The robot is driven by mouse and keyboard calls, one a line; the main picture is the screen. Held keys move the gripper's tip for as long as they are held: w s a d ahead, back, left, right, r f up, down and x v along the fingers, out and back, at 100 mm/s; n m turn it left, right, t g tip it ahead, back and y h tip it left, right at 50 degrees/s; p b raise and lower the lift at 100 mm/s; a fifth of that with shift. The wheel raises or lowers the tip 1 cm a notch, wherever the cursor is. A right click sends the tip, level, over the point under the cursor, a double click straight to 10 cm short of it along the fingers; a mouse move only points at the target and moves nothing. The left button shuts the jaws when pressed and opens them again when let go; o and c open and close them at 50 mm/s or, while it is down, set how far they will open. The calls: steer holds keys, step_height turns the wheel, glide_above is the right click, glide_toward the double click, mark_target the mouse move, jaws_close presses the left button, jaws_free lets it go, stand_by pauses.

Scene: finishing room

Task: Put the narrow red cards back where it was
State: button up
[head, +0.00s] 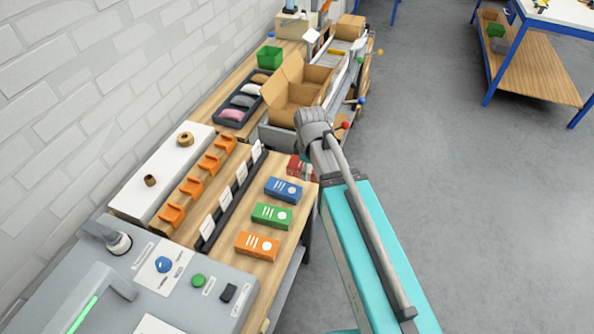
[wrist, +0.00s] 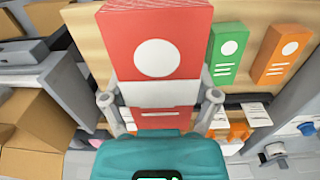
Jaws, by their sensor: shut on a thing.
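The narrow red cards are a red box with a white disc and white band, large in the middle of the wrist view (wrist: 160,25). My gripper (wrist: 160,98) is shut on it, with one finger at each side. In the head view the red cards (head: 295,166) show at the far end of the row of card boxes, partly hidden by my gripper (head: 304,170). I cannot tell whether the box touches the wooden top. The blue box (head: 283,190), green box (head: 271,215) and orange box (head: 257,245) stand in a row nearer the camera.
A dark rail with white tags (head: 222,204) and several orange holders (head: 190,187) run beside the row. An open cardboard box (head: 285,112) stands beyond the red cards. A grey machine panel (head: 185,290) is at the near end. Open floor lies to the right.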

steer(key=w+f+b, duration=0.2)
steer(key=w, duration=0.2)
steer(key=w+a+f+b, duration=0.1)
steer(key=w+f+b, duration=0.2)
steer(key=w, duration=0.1)
steer(key=w+f+b, duration=0.3)
steer(key=w, duration=0.1)
steer(key=shift+a, duration=0.4)
steer(key=shift+w+a+f+b, duration=0.1)
steer(key=shift+w+f+b, duration=0.4)
steer(key=shift+w+b, duration=0.05)
steer(key=shift+w+f+b, duration=0.5)
steer(key=shift+f+b, duration=0.2)
steer(key=shift+f, duration=0.05)
steer(key=shift+s+f+b, duration=0.15)
steer(key=shift+f+b, duration=1.1)
steer(key=shift+b, duration=0.05)
steer(key=shift+f, duration=0.15)
